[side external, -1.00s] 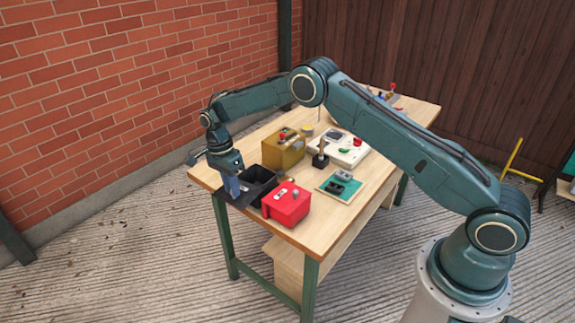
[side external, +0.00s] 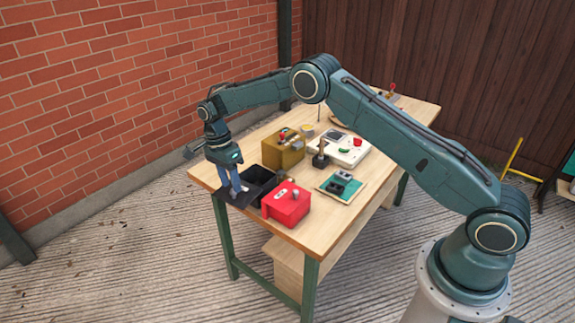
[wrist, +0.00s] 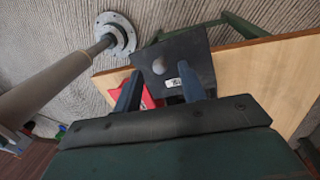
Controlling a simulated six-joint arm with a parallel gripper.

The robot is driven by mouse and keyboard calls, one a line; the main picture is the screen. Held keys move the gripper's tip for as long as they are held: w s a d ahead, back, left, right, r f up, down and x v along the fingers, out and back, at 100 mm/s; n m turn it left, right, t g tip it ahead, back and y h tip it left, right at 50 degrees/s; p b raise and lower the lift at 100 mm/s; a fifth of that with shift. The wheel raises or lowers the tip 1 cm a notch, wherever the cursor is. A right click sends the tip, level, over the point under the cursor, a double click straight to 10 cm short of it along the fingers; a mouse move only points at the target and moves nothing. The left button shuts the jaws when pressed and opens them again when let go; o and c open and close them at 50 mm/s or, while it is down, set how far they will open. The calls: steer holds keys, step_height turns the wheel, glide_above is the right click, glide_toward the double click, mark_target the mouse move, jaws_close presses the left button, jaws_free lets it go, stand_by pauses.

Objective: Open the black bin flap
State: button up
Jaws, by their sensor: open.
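The black bin (side external: 268,174) stands at the left end of the table, and its dark inside shows from above. Its black flap (side external: 222,197) is swung out and down from the bin, spreading over the table's left edge. In the wrist view the flap (wrist: 195,48) shows as a dark panel with a round pale knob (wrist: 147,101) and a small white label. My gripper (side external: 235,191) is open, pointing down at the flap, its two blue fingers apart. In the wrist view my gripper (wrist: 160,70) has the knob between its fingers, not gripped. Whether the fingertips touch the flap is unclear.
A red box (side external: 287,204) stands close to the bin's right. A mustard-coloured box (side external: 283,150) is behind it. A green mat (side external: 338,187) with dark items, a dark post and a pale panel (side external: 350,150) lie further right. Bare wood shows at the front.

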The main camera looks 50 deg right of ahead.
step_height(320, 180, up, 10)
steer(key=w, duration=0.2)
stand_by(0.3)
stand_by(0.4)
step_height(320, 180, up, 14)
steer(key=n+t, duration=0.2)
steer(key=n, duration=0.3)
glide_above(228, 194)
steer(key=s, duration=0.7)
steer(key=s+d+r+n+t, duration=0.2)
steer(key=s+r+n, duration=0.2)
steer(key=s+r, duration=0.5)
steer(key=s+d+f+n+t, duration=0.1)
steer(key=s+f+n, duration=0.1)
steer(key=s, duration=0.6)
steer(key=s+f+n+t, duration=0.1)
steer(key=s+n, duration=0.3)
steer(key=s, duration=0.5)
steer(key=s+d+f+n+t, duration=0.1)
steer(key=s+n, duration=0.3)
steer(key=s, duration=0.5)
steer(key=shift+d+f+t, duration=0.3)
steer(key=shift+f+t, duration=0.1)
steer(key=shift+f, duration=0.5)
